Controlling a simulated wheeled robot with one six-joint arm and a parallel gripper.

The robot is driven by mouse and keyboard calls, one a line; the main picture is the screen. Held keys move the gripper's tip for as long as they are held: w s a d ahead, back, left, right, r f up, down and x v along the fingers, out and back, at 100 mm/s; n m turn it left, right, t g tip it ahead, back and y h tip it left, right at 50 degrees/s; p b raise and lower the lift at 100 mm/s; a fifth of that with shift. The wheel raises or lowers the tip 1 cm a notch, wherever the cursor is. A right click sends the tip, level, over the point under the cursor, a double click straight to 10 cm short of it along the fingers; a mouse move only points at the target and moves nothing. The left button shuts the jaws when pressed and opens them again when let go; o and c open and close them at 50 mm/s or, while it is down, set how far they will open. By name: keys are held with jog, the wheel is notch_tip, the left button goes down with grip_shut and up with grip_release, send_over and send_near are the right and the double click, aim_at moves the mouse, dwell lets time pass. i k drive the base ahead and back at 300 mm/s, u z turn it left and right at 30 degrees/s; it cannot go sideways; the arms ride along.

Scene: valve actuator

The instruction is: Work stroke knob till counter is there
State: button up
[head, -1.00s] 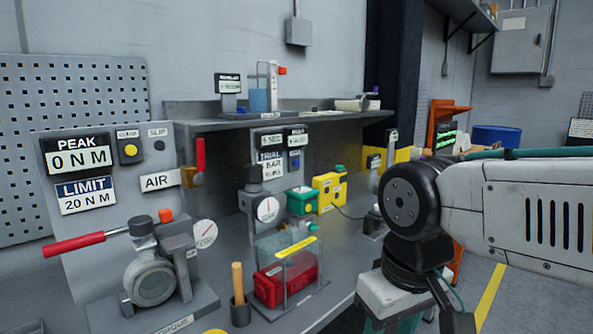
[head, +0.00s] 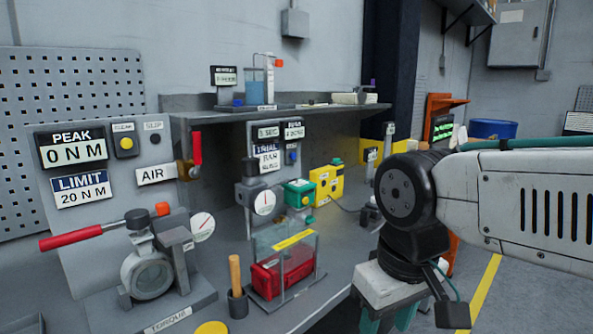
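I cannot pick out a knob or counter labelled as stroke. Small display plates stand on the middle panel, one reading 1 SEC (head: 268,132); the plate beside it is too small to read. A small blue knob (head: 292,157) sits under that plate. Another small station with a yellow label (head: 371,155) stands farther back, partly hidden by my arm. My gripper (head: 388,320) hangs at the bottom, right of the bench front, apart from these things. Its teal fingers are cut off by the picture edge, so its opening does not show clearly.
A torque rig with a red-handled lever (head: 72,242) is at left. A red block (head: 281,272) under a clear guard and a wooden-handled tool (head: 235,272) stand at the bench front. A yellow box (head: 326,185) is behind. A shelf (head: 190,117) overhangs the bench.

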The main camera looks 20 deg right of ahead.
aim_at(309, 220)
jog(key=z, duration=1.1)
jog(key=k, duration=0.5)
jog(key=u, duration=0.6)
jog(key=i, duration=1)
jog(key=z, duration=0.05)
